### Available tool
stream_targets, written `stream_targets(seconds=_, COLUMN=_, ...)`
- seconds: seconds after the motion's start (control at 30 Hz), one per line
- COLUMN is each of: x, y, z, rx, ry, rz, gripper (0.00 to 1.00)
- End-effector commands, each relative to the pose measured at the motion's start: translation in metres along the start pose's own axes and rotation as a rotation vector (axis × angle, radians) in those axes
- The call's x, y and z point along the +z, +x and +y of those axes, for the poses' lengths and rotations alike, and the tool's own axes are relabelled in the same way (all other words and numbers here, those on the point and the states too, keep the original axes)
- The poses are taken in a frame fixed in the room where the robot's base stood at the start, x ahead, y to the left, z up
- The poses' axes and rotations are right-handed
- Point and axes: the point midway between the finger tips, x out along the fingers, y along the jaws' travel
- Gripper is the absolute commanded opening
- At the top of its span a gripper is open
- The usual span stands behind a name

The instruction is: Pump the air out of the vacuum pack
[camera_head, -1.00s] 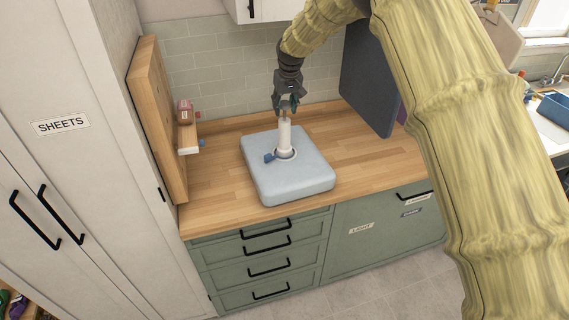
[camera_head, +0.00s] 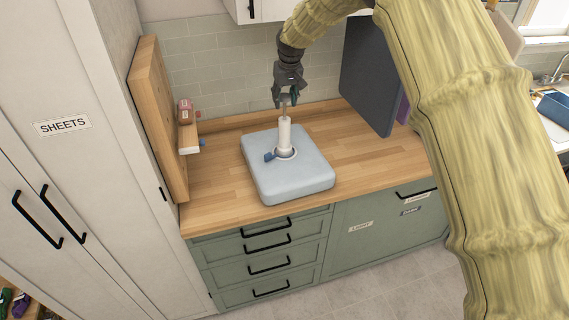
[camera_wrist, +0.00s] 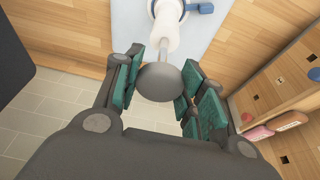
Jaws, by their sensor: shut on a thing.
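The vacuum pack (camera_head: 305,178) is a pale blue, puffy square lying flat on the wooden counter; it also shows in the wrist view (camera_wrist: 212,38). A white pump cylinder (camera_head: 285,136) stands upright on the round port at its middle, with a small blue cap (camera_head: 269,157) beside the port. My gripper (camera_head: 285,99) is above the pump, shut on the pump handle. In the wrist view the round dark grey handle knob (camera_wrist: 160,82) sits between my green-padded fingers, and a thin light rod (camera_wrist: 164,53) runs from it into the cylinder (camera_wrist: 166,22).
A wooden panel (camera_head: 158,120) with a small shelf (camera_head: 189,140) holding reddish items (camera_head: 185,112) stands at the counter's left. A dark grey panel (camera_head: 369,80) stands at the back right. The bare counter (camera_head: 352,140) is free right of the pack.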

Motion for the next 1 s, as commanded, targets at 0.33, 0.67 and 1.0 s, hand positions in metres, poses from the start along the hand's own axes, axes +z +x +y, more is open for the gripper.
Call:
stream_targets(seconds=0.33, x=0.0, y=0.0, z=0.0, rx=0.0, ry=0.0, rz=0.002, gripper=0.21)
stream_targets(seconds=0.67, x=0.004, y=0.015, z=0.0, rx=0.0, ry=0.0, rz=0.0, gripper=0.21)
stream_targets(seconds=1.0, x=0.009, y=0.03, z=0.0, rx=0.0, ry=0.0, rz=0.0, gripper=0.21)
